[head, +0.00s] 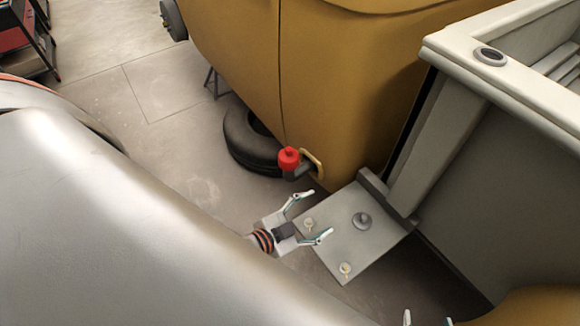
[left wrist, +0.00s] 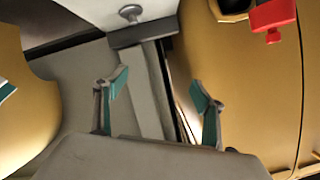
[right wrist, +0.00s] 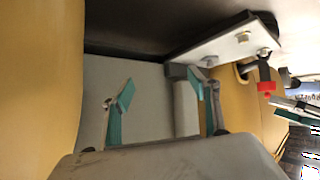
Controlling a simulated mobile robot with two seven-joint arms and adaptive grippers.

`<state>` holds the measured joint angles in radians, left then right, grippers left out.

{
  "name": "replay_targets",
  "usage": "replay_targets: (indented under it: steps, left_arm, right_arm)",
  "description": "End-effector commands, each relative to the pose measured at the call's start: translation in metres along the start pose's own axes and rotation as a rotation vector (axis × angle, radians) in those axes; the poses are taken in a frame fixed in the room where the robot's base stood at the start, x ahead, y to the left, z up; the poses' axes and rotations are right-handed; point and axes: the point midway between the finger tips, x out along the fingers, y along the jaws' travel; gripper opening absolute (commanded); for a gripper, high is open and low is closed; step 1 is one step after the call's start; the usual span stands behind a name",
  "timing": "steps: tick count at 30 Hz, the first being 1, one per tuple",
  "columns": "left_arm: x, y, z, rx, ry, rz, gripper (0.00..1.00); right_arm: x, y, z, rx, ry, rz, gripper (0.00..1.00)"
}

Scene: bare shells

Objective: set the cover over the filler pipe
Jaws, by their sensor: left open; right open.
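A red cover (head: 289,158) sits on the upper end of a short dark filler pipe (head: 297,173) beside the yellow body. The cover also shows in the left wrist view (left wrist: 273,15) and the right wrist view (right wrist: 266,87). I cannot tell how fully it is seated. My left gripper (head: 312,216) is open and empty, apart from the cover, below and slightly right of it in the head view. My right gripper (head: 428,319) is open and empty at the bottom edge of the head view, mostly cut off, well away from the cover.
A grey plate (head: 343,240) with bolts and a round knob lies right of my left gripper. The yellow body (head: 330,90) and a yellow loop handle (head: 314,163) stand close to the pipe. A dark tyre (head: 240,140) lies on the floor; grey panelling (head: 445,150) rises at right.

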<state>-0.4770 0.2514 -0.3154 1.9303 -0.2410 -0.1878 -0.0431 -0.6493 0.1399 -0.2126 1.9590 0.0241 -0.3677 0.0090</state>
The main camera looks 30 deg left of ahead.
Motion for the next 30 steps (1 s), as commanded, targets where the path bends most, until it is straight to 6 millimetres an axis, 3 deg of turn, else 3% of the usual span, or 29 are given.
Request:
replay_targets:
  steps: [1, 3, 7, 27, 28, 30]
  left_arm:
    - [-0.015, 0.011, 0.025, -0.104, -0.081, 0.000, 0.70]
    - [-0.033, 0.022, 0.052, -0.218, -0.169, 0.001, 0.70]
    - [-0.053, 0.036, 0.078, -0.335, -0.261, 0.003, 0.70]
    - [-0.057, 0.039, 0.083, -0.358, -0.277, 0.006, 0.70]
    - [-0.057, 0.039, 0.083, -0.358, -0.277, 0.006, 0.67]
    - [-0.057, 0.040, 0.083, -0.358, -0.277, 0.006, 0.49]
  right_arm:
    - [0.000, 0.000, 0.000, 0.000, 0.000, 0.000, 0.60]
    - [0.000, 0.000, 0.000, 0.000, 0.000, 0.000, 0.60]
    - [0.000, 0.000, 0.000, 0.000, 0.000, 0.000, 0.60]
    - [0.000, 0.001, -0.003, 0.000, 0.006, 0.001, 0.60]
    - [0.000, 0.001, -0.003, 0.000, 0.006, 0.001, 0.58]
    - [0.000, 0.001, -0.003, 0.000, 0.006, 0.001, 0.40]
